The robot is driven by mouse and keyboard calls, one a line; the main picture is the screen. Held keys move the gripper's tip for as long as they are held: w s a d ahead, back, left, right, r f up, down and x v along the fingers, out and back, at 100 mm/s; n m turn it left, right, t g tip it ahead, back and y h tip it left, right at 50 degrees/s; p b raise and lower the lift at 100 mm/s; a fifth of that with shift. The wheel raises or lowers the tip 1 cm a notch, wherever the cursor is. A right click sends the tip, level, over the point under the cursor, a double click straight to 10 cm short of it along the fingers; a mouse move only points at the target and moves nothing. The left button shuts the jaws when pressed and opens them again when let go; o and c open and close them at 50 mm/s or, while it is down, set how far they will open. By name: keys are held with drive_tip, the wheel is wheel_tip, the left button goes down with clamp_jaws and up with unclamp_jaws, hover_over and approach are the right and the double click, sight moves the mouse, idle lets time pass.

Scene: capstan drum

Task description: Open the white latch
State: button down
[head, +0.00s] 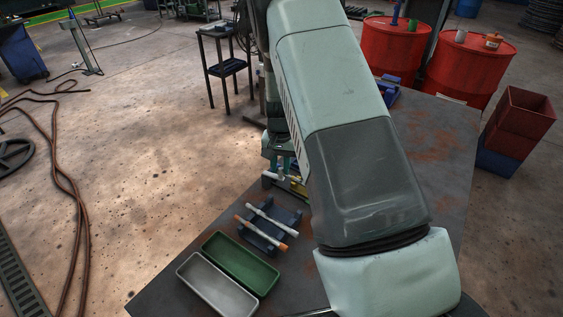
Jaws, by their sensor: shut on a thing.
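My gripper (283,171) is small in the head view, at the left edge of the table and partly hidden behind my own large arm link. It is shut at a small white piece (268,175), which looks like the white latch. The contact itself is too small to see clearly. Bits of blue and yellow show just beside it. The rest of the mechanism, including any drum, is hidden behind my arm, so I cannot tell how far the latch is turned.
A dark blue rack (288,215) holds a white rod (278,221) and an orange-tipped rod (262,234). A green tray (240,265) and a grey tray (213,285) lie nearer. A blue object (388,90) stands at the table's back. Red barrels (466,68) stand behind.

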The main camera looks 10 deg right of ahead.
sight(279, 170)
drive_tip(key=shift+s+a+m, duration=0.25)
drive_tip(key=shift+s+m, duration=0.1)
drive_tip(key=shift+m, duration=0.75)
drive_tip(key=shift+a, duration=0.1)
drive_tip(key=c, duration=0.9)
unclamp_jaws()
wheel_tip(279, 170, up, 11)
drive_tip(key=shift+f, duration=0.1)
